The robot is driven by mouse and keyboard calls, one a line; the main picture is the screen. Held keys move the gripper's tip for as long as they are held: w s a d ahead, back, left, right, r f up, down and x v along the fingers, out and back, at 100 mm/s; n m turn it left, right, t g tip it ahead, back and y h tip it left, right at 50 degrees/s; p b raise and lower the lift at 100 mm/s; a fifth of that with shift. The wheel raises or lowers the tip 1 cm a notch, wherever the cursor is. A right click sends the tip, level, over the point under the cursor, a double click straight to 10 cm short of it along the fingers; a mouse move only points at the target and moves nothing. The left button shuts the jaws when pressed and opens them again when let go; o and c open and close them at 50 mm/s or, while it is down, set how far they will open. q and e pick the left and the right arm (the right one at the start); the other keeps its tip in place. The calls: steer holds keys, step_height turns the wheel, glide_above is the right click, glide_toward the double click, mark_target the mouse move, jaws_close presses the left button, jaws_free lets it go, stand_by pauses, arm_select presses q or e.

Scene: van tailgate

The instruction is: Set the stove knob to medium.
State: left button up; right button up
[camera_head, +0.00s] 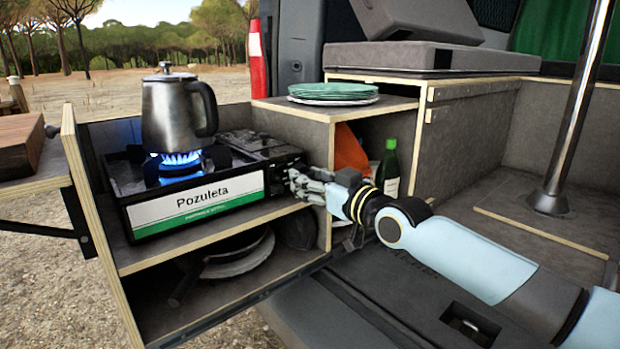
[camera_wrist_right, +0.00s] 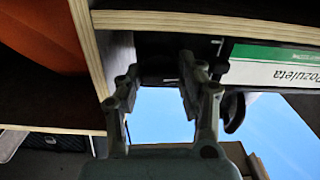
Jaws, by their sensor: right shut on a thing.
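The camping stove (camera_head: 195,205) stands on the shelf of the wooden pull-out unit, with a white and green "Pozuleta" label on its front. A blue flame (camera_head: 180,166) burns on its burner under a steel kettle (camera_head: 170,112). My right gripper (camera_head: 296,186) is at the right end of the stove's front, shut on the dark stove knob there. The fingers mostly hide the knob, and its setting cannot be read. In the right wrist view, the fingers (camera_wrist_right: 156,80) stand either side of the dark knob. My left gripper is out of view.
Green plates (camera_head: 333,91) are stacked on the shelf to the right. Below them are an orange item (camera_head: 350,150) and a green bottle (camera_head: 389,168). A wooden divider (camera_head: 325,222) stands close to the gripper. Pans (camera_head: 240,260) lie on the lower shelf.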

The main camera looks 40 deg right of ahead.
steer(key=m, duration=0.5)
steer(key=shift+p, duration=0.35)
steer(key=shift+f+m, duration=0.1)
steer(key=shift+m, duration=0.3)
steer(key=o, duration=1.2)
steer(key=shift+c, duration=0.2)
step_height(320, 180, up, 10)
